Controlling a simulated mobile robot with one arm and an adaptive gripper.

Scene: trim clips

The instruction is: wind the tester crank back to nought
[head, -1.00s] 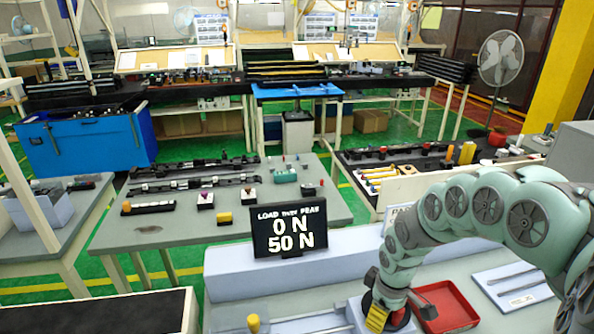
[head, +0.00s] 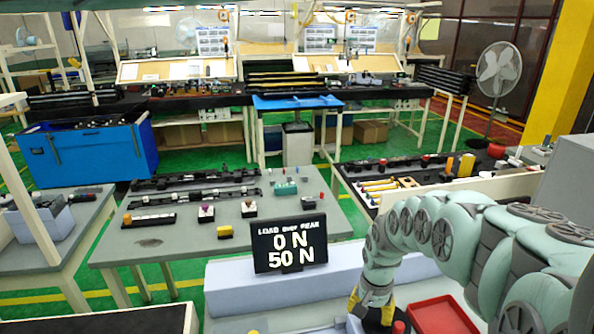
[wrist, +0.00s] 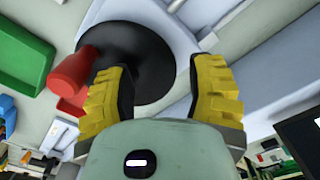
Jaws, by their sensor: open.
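The tester crank shows in the wrist view as a black round disc (wrist: 140,45) with a red knob (wrist: 72,74) at its left edge. My gripper (wrist: 160,72) has its yellow fingers spread at the disc's near edge, with nothing between them but part of the disc's face in view; I cannot tell whether they touch it. The red knob lies outside the left finger. In the head view my gripper (head: 371,314) points down, with the red knob (head: 399,327) just right of it and the disc mostly hidden. The black display (head: 289,246) reads load 0 N over peak 50 N.
A red tray (head: 443,316) lies right of my gripper. A pale raised ledge (head: 236,290) runs behind it, below the display. A grey-green table (head: 165,243) with small parts stands beyond. A green bin (wrist: 22,55) shows in the wrist view.

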